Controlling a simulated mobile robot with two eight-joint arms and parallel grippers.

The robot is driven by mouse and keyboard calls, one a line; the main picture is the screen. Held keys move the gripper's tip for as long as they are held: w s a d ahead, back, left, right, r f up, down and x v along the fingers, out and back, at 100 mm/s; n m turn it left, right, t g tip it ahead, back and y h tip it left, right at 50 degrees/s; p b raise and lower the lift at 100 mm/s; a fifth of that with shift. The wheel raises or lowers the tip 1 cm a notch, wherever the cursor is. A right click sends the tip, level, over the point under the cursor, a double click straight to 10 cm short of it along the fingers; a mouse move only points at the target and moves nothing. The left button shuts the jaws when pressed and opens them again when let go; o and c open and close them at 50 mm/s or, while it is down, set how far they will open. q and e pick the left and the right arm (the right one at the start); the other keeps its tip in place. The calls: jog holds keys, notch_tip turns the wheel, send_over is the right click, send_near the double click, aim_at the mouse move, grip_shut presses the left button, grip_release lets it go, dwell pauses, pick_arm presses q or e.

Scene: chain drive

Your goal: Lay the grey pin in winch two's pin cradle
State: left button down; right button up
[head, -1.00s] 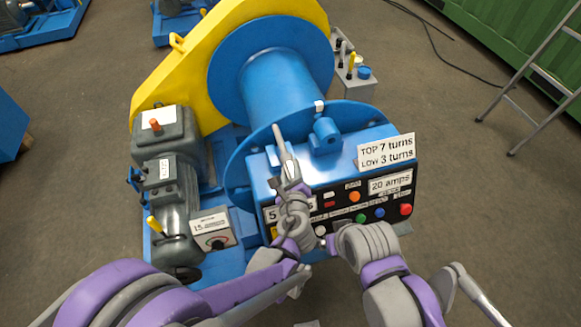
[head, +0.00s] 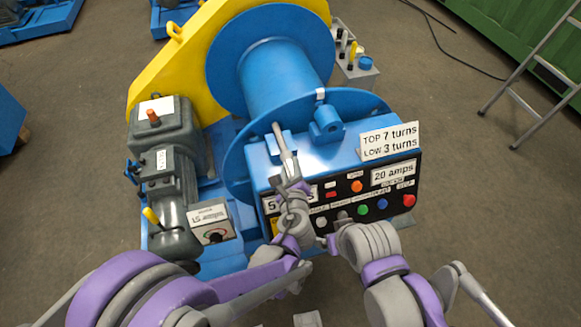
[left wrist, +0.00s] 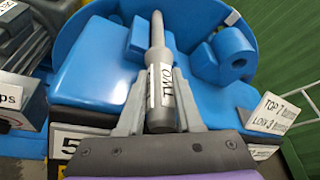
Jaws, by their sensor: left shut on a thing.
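The grey pin (head: 283,141) has a tapered tip and a thicker body; its white label reads TWO in the left wrist view (left wrist: 158,60). My left gripper (head: 291,178) is shut on the pin's thick end, one finger on each side (left wrist: 160,105). The pin points away from me over winch two's blue top. Its front part passes over a small blue block (left wrist: 140,40), which looks like the pin cradle and also shows in the head view (head: 272,146). I cannot tell whether they touch. My right arm shows at the lower right, but its fingers cannot be made out.
A blue bracket with a hole (head: 326,124) stands right of the pin. The winch drum (head: 280,80) and flange rise behind. A sign reading TOP 7 turns (head: 390,140) stands at the right. The button panel (head: 345,195) is in front; a grey motor (head: 170,180) is at left.

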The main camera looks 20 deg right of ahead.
pick_arm(q)
jog(key=shift+f, duration=0.25)
jog(key=c, duration=0.5)
grip_release()
jog(key=shift+s, duration=0.1)
jog(key=v, duration=1)
jog(key=shift+s+r, duration=0.25)
jog(key=shift+s, duration=0.05)
jog(key=shift+a, duration=0.1)
